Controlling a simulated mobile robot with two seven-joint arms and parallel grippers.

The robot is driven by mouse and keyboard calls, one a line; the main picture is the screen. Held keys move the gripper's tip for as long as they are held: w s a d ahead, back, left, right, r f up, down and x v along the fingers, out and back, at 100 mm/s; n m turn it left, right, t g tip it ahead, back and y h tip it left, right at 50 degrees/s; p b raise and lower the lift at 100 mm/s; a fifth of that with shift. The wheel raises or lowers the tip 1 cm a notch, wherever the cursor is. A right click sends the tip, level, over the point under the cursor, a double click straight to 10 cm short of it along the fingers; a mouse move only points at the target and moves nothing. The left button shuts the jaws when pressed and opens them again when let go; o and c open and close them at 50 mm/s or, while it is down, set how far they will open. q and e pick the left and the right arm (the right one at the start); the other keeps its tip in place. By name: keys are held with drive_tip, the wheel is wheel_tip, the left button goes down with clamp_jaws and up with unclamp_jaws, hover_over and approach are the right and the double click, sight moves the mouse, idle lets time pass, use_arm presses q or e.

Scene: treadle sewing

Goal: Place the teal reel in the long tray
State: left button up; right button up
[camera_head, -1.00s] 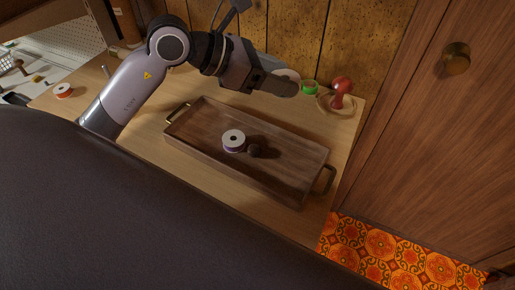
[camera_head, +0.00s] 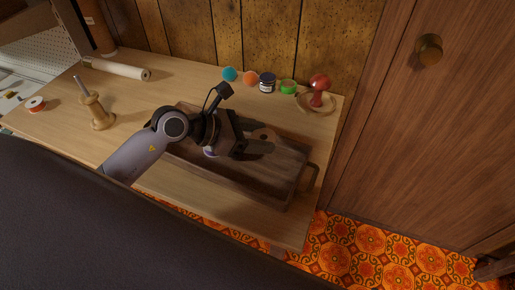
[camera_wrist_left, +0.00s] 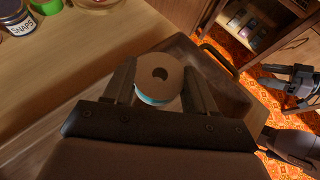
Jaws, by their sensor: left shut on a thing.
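The teal reel (camera_wrist_left: 158,80) has a brown card end with a dark centre hole and teal thread below. It sits between the fingers of my left gripper (camera_wrist_left: 160,92), which is shut on it. In the head view my left gripper (camera_head: 258,148) is over the long tray (camera_head: 272,192), a dark wooden tray with metal end handles. The reel's brown end (camera_head: 263,134) shows there. I cannot tell its exact height above the tray floor. A reel with purple thread (camera_head: 210,151) is mostly hidden behind my left arm. My right gripper (camera_wrist_left: 285,80) shows at the right of the wrist view.
A wooden spool stand (camera_head: 97,110) and an orange reel (camera_head: 36,104) are at left.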

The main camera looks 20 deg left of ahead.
sight(258, 157)
use_arm(q)
wheel_tip(258, 157, down, 4)
drive_tip(key=shift+r+b, duration=0.1)
drive_tip(key=shift+b, duration=0.25)
drive_tip(key=shift+f, duration=0.25)
drive_tip(key=shift+f, duration=0.1)
drive_tip(key=o, duration=0.8)
drive_tip(key=shift+c, duration=0.2)
drive_tip(key=shift+r, duration=0.25)
drive_tip(key=v, duration=1)
drive_tip(key=shift+s+a+f, duration=0.1)
drive_tip(key=shift+a+f, duration=0.05)
drive_tip(key=shift+v, duration=0.85)
